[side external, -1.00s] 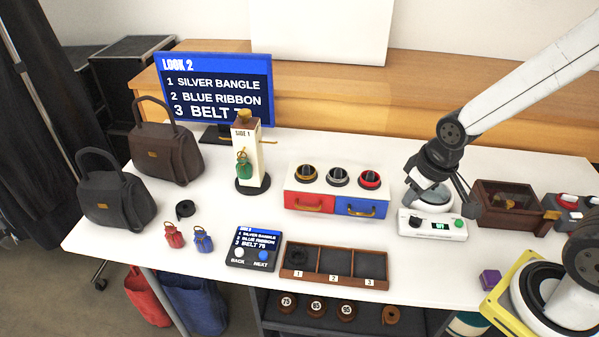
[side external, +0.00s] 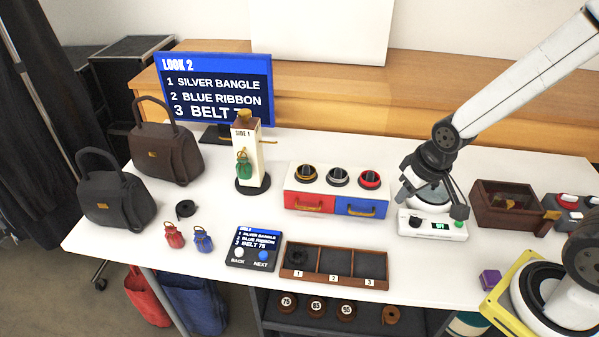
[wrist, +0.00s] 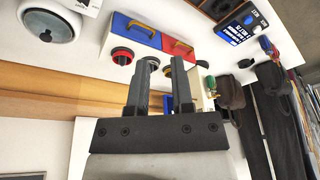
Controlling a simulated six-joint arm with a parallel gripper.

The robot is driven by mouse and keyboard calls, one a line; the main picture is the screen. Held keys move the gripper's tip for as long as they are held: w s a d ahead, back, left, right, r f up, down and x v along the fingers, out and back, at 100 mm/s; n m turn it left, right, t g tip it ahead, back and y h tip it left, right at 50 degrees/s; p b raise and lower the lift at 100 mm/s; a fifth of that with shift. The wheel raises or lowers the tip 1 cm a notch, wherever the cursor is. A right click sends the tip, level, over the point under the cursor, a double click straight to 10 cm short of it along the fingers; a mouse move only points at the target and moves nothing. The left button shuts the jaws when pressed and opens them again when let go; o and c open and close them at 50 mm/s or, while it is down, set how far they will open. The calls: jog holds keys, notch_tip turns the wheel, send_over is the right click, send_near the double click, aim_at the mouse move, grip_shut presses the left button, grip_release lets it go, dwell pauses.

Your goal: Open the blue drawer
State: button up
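The blue drawer (side external: 362,208) is the right-hand drawer of a small white cabinet (side external: 337,187) in the side external view. It looks closed, its front level with the red drawer (side external: 309,201) beside it. Its brass handle (side external: 361,211) runs across the front. The wrist view shows the blue drawer (wrist: 122,27) upside down beyond my fingers. My gripper (wrist: 164,62) has a clear gap between its two fingers and nothing in it. In the side external view it is right of the cabinet, by the white device, apart from the handle.
Gold, silver and red knobs stand on the cabinet top. A compartment tray (side external: 334,282) lies in front. Table between tray and cabinet is clear.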

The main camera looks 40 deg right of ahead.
jog(key=w+d+f+m+t, duration=0.3)
jog(key=w+f+m, duration=0.25)
jog(key=w, duration=0.25)
jog(key=m+t, duration=0.6)
jog(key=m, duration=0.1)
send_over(362, 213)
jog(key=s, duration=0.3)
notch_tip(362, 213, down, 12)
jog(key=s+f+m+t, duration=0.1)
jog(key=f+m, duration=0.1)
jog(key=s+f+m+t, duration=0.1)
jog(key=s+m+t, duration=0.1)
jog(key=shift+d+f+m, duration=0.1)
jog(key=shift+f+m, duration=0.15)
jog(key=shift+f, duration=0.15)
jog(key=shift+s+f+m+t, duration=0.45)
jog(key=shift+s+m+t, duration=0.05)
jog(key=shift+s+m, duration=0.4)
jog(key=shift+w, duration=0.15)
jog(key=shift+w+f, duration=0.2)
jog(key=shift+w, duration=1.05)
jog(key=shift+w+f, duration=0.2)
jog(key=shift+w, duration=1.05)
jog(key=shift+w+f, duration=0.2)
jog(key=shift+w, duration=1.05)
grip_shut()
